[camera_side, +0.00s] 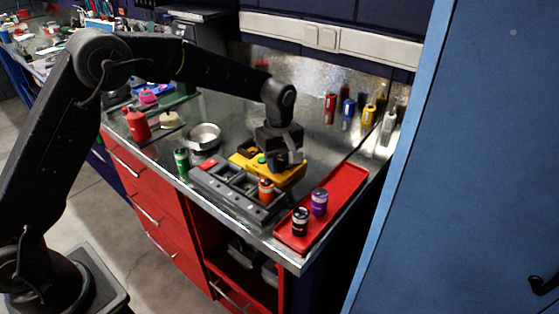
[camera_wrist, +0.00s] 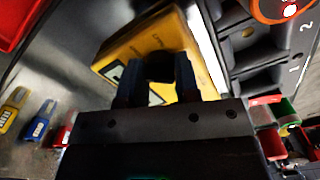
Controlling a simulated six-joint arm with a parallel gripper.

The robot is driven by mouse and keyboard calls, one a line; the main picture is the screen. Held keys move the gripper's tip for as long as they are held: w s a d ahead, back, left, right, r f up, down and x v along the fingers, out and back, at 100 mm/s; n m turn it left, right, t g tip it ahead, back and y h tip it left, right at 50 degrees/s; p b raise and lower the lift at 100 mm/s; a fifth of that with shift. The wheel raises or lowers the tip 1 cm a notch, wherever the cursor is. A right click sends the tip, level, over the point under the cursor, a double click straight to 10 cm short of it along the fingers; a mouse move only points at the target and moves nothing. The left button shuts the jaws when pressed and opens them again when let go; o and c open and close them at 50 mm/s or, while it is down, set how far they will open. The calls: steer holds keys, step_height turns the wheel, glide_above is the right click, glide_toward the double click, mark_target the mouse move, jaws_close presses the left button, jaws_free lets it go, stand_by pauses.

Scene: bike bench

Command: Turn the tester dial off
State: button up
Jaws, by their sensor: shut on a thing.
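The yellow tester (camera_side: 245,163) lies on the metal bench, behind the grey slotted rack. It also shows in the wrist view (camera_wrist: 118,55). My gripper (camera_side: 287,166) points down over the tester's right part. In the wrist view, the black dial (camera_wrist: 160,67) sits between my two fingers, and my gripper (camera_wrist: 157,80) is shut on it. The gripper body covers the near part of the tester, and the dial's pointer position cannot be made out. In the side view the dial is hidden behind the gripper.
The grey rack (camera_side: 224,190) stands in front of the tester, with an orange cell (camera_side: 266,191) in it. A red tray (camera_side: 345,190) at right holds a black (camera_side: 300,221) and a purple cell (camera_side: 319,202). A green cell (camera_side: 182,162) and metal bowl (camera_side: 204,135) stand left.

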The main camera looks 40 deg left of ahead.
steer(key=n, duration=0.4)
steer(key=shift+n, duration=2.2)
steer(key=o, duration=0.9)
steer(key=shift+r, duration=0.1)
step_height(320, 180, up, 14)
steer(key=shift+f, duration=0.15)
